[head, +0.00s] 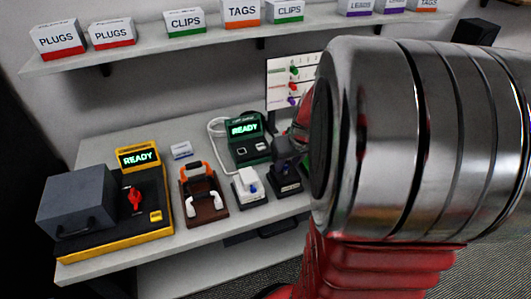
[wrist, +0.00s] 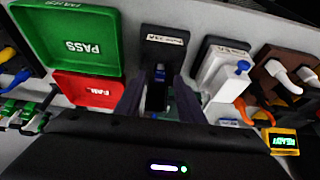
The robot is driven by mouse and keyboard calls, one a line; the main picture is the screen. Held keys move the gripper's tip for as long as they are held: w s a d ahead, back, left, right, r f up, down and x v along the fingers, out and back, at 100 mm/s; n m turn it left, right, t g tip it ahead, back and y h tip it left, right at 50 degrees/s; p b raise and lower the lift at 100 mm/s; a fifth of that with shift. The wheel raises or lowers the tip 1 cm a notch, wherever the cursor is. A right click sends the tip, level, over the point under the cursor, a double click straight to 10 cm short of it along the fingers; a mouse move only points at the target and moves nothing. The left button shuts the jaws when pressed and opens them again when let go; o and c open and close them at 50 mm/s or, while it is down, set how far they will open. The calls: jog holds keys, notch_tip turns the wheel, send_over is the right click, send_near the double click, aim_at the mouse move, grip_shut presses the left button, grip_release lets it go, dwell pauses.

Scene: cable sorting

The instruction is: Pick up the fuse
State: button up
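My gripper (wrist: 159,98) points down at a black base (wrist: 152,38) with a white label, too small to read surely. Its two fingers stand apart, with a narrow dark blue-black piece (wrist: 159,74) between them and gaps on both sides. I cannot tell for sure whether this piece is the fuse. In the head view the black base (head: 287,187) stands on the table under my dark gripper (head: 285,165), largely hidden by my arm. Beside it is a white block with a blue knob (wrist: 243,67) on a dark labelled base; this block (head: 248,181) also shows in the head view.
A green PASS bin (wrist: 75,40) and a red bin (wrist: 88,90) stand close by. A brown board with white plugs (head: 204,200), a yellow READY machine (head: 139,158) and a green READY device (head: 245,135) share the table (head: 110,150). Shelf boxes (head: 185,22) are above.

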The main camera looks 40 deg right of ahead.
jog(key=shift+w+d+f, duration=0.1)
jog(key=shift+w+f, duration=0.1)
jog(key=shift+f, duration=0.4)
jog(key=shift+c, duration=0.4)
grip_shut()
